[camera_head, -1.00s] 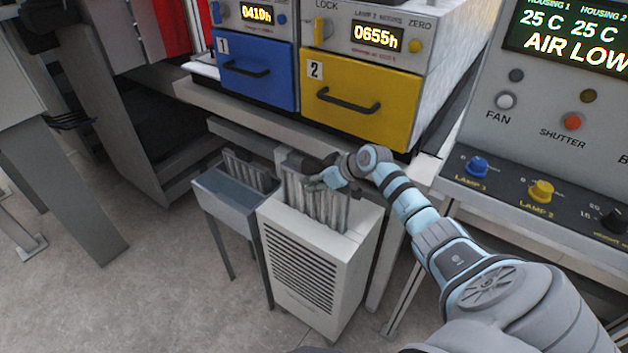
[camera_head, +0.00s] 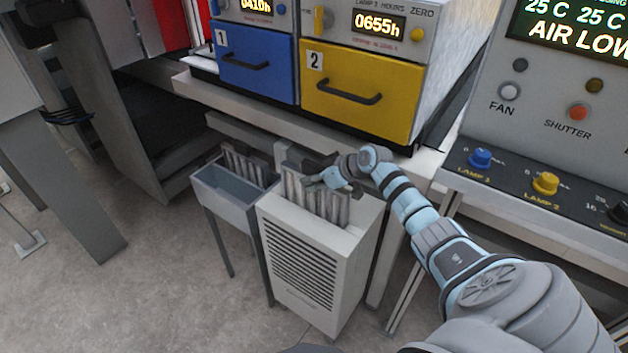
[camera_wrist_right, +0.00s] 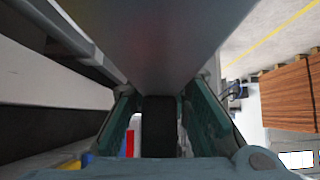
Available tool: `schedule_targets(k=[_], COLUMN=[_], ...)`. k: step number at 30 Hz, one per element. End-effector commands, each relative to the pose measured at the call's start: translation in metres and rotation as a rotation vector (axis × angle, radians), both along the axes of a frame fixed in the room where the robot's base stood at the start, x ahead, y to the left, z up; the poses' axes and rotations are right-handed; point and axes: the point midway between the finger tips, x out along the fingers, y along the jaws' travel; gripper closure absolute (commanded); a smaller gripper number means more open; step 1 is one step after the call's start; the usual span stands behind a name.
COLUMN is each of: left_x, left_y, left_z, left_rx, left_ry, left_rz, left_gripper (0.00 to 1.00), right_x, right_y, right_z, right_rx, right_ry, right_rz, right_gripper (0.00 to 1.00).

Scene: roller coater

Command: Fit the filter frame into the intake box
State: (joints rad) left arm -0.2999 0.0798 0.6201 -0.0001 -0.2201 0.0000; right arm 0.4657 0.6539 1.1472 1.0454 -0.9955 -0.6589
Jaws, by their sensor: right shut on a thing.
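The filter frame (camera_head: 318,203), with pale pleats, stands upright in the open top of the white intake box (camera_head: 305,265), which has a louvred front. Its lower part is hidden inside the box; I cannot tell how deep it sits. My right gripper (camera_head: 332,180) is shut on the frame's upper edge, reaching in from the right. In the right wrist view a broad grey surface, likely the frame (camera_wrist_right: 155,45), runs up from between the fingers of the gripper (camera_wrist_right: 158,105). My left gripper is not in view.
A grey bin on legs (camera_head: 232,203) stands left of the box and holds another pleated piece (camera_head: 247,165). The bench with a blue drawer (camera_head: 255,72) and a yellow drawer (camera_head: 360,95) overhangs close behind. A control panel (camera_head: 545,150) is at right. The floor at front left is clear.

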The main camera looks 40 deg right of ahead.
Motion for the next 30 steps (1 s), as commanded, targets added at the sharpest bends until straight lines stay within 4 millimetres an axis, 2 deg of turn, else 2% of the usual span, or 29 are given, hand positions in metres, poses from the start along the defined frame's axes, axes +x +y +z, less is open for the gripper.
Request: schedule_targets(k=[30], left_x=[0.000], left_y=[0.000], left_z=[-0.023], left_rx=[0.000], left_ry=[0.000], left_rz=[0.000], left_gripper=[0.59], right_x=[0.000], right_y=[0.000], right_z=[-0.026], right_rx=[0.000], right_ry=[-0.001], right_rz=[0.000], right_gripper=[1.00])
